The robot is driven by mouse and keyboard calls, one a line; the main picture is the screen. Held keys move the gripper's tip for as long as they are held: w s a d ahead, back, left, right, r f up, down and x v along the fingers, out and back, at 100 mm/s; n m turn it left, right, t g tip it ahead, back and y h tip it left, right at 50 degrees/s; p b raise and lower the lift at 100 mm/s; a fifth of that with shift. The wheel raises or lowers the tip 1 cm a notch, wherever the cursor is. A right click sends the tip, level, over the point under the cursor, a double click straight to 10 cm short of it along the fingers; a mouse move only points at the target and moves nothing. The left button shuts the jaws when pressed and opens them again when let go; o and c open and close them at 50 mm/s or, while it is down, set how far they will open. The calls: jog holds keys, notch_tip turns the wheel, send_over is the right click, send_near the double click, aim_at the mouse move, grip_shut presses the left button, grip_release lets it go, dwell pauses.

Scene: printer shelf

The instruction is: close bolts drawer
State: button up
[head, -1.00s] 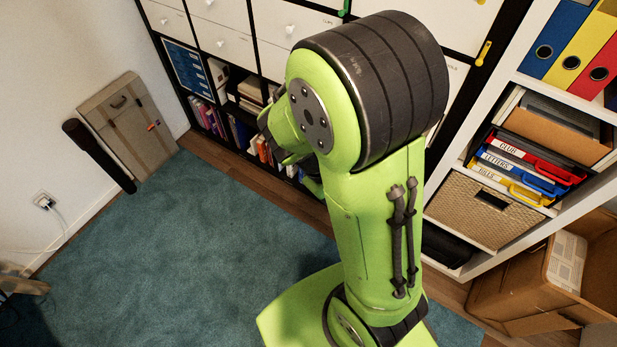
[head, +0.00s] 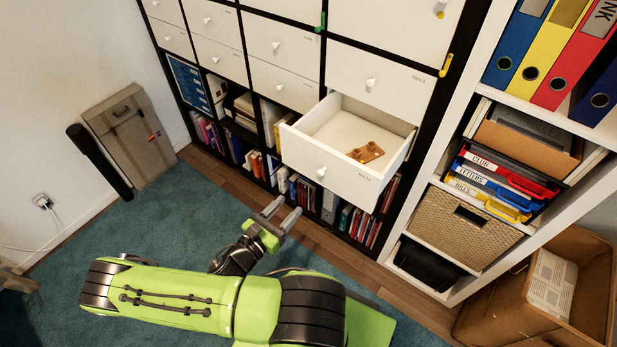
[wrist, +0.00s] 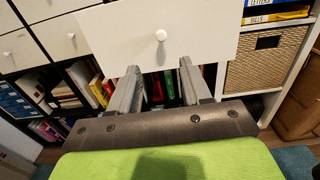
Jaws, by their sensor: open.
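The bolts drawer (head: 330,169) is white with a round knob and stands pulled out of the shelf unit in the head view. A brown wooden piece (head: 366,152) lies inside it. My gripper (head: 279,212) is open and empty, below and to the left of the drawer front, apart from it in the head view. In the wrist view the drawer front (wrist: 200,35) and its knob (wrist: 161,35) fill the top middle, beyond and above the open fingers (wrist: 160,80). The drawer's inside is hidden there.
Shut white drawers (head: 285,85) surround the open one, with books (head: 362,224) in cubbies below. A white shelf with a woven basket (head: 462,226) stands at the right, a cardboard box (head: 500,310) in front of it. The teal carpet (head: 170,235) is mostly clear.

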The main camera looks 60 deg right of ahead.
aim_at(319, 175)
jog(key=d, duration=0.4)
jog(key=s+d, duration=0.1)
jog(key=d, duration=0.4)
jog(key=s+d+b, duration=0.1)
jog(key=d, duration=0.3)
jog(key=shift+s+d, duration=0.1)
jog(key=shift+d, duration=0.2)
jog(key=shift+c, duration=0.3)
grip_shut()
